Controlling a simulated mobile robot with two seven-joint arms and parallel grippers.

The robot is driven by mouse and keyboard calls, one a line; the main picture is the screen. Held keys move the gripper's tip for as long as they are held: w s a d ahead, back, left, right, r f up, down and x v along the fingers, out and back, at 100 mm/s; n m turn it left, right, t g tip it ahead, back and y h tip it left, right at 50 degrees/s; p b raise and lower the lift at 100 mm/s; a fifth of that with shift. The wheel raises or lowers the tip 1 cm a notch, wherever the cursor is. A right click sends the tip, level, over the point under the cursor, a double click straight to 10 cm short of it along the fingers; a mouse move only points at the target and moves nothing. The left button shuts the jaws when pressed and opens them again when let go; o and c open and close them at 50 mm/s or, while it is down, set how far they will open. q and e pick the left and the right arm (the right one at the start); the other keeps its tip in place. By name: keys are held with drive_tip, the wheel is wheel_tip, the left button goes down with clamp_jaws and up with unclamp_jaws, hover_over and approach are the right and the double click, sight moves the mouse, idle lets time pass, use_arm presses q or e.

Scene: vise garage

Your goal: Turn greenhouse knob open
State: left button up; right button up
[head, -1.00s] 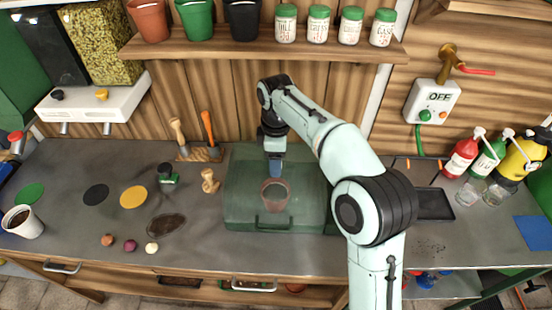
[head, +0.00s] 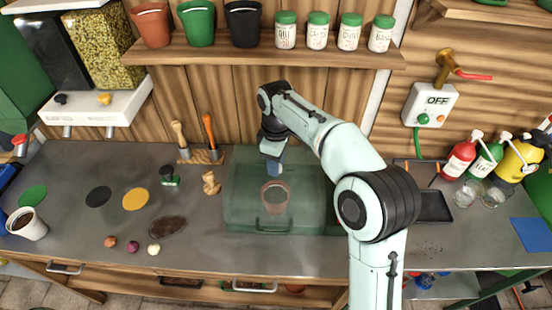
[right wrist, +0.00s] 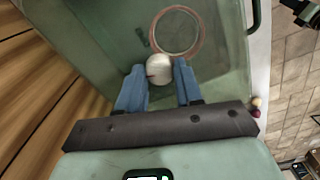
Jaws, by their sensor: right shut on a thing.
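The greenhouse is a green see-through box (head: 245,215) on the workbench, with a handle on its front. In the right wrist view its lid (right wrist: 110,35) lies below my right gripper. A pale round knob (right wrist: 160,68) sits on the lid between the blue fingers. My right gripper (right wrist: 160,88) is shut on this knob. In the head view the right gripper (head: 274,170) comes down on the top of the box and hides the knob. A blue sliver at the left edge of the head view may be my left gripper; its jaws cannot be made out.
A pot (head: 274,198) shows through the greenhouse. Two hand tools in a wooden holder (head: 200,157) and a small wooden figure (head: 211,183) stand left of it. A black tray (head: 435,206) lies to its right. A shelf (head: 265,54) with pots and jars hangs above.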

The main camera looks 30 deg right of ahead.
drive_tip(key=m+p, duration=0.1)
drive_tip(key=m, duration=0.2)
drive_tip(key=shift+r+m, duration=0.1)
drive_tip(key=shift+m, duration=0.3)
drive_tip(key=m+p, duration=0.1)
drive_tip(key=m, duration=0.2)
drive_tip(key=shift+m, duration=0.3)
drive_tip(key=m, duration=0.3)
drive_tip(key=shift+m+p, duration=0.3)
use_arm(q)
drive_tip(key=shift+w+r, duration=1.9)
drive_tip(key=shift+r, duration=0.2)
use_arm(e)
drive_tip(key=shift+m, duration=1.8)
drive_tip(key=o, duration=1)
drive_tip(key=shift+o, duration=0.2)
